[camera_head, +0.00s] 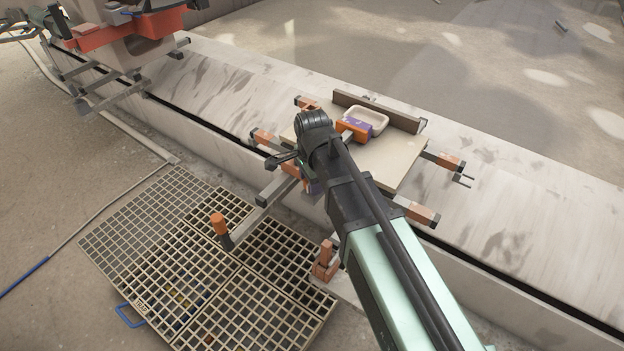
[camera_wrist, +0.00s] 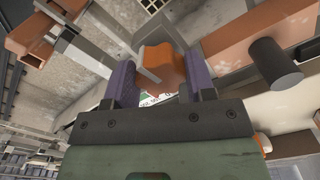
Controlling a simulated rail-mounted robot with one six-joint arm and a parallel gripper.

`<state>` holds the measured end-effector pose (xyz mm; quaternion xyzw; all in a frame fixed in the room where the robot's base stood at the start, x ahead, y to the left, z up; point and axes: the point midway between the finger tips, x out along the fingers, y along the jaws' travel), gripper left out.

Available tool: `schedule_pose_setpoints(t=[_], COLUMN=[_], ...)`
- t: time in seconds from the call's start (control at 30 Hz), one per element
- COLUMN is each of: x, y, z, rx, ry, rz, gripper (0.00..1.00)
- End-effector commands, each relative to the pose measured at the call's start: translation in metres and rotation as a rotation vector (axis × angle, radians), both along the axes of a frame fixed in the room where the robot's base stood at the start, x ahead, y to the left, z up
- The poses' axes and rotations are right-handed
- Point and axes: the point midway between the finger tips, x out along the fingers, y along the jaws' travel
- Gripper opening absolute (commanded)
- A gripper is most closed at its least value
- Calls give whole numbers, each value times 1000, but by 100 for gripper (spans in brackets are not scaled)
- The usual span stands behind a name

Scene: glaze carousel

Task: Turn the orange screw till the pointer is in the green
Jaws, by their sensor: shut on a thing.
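In the wrist view my gripper (camera_wrist: 160,80) has its two purple fingers on either side of an orange faceted piece, which I take as the orange screw (camera_wrist: 158,66). The gripper is shut on it. A small part of a white scale (camera_wrist: 158,99) with dark figures and a bit of green shows between the fingers, just above the gripper's dark front plate. The rest of the scale is hidden, and I cannot make out the pointer. In the head view my own wrist and arm cover the screw and most of the gripper.
A pale board (camera_head: 405,160) with orange-tipped grey bars sits on the concrete ledge, bearing a shallow cream dish (camera_head: 367,117). An orange-topped handle (camera_head: 218,224) stands out over floor grates (camera_head: 190,290). Another orange machine (camera_head: 105,34) stands farther left on the ledge.

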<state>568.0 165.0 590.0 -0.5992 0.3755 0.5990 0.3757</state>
Motion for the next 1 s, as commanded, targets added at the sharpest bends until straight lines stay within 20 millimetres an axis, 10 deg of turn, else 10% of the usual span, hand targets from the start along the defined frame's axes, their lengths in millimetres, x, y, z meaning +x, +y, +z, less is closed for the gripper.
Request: schedule_pose_setpoints(t=[0.1, 0.13, 0.3, 0.67, 1.0], x=[0, 0, 0, 0, 0], y=[0, 0, 0, 0, 0], z=[0, 0, 0, 10, 90], rx=[0, 0, 0, 0, 0], ry=[1, 1, 1, 0, 0], rz=[0, 1, 1, 1, 1], gripper=[26, 52, 76, 76, 76])
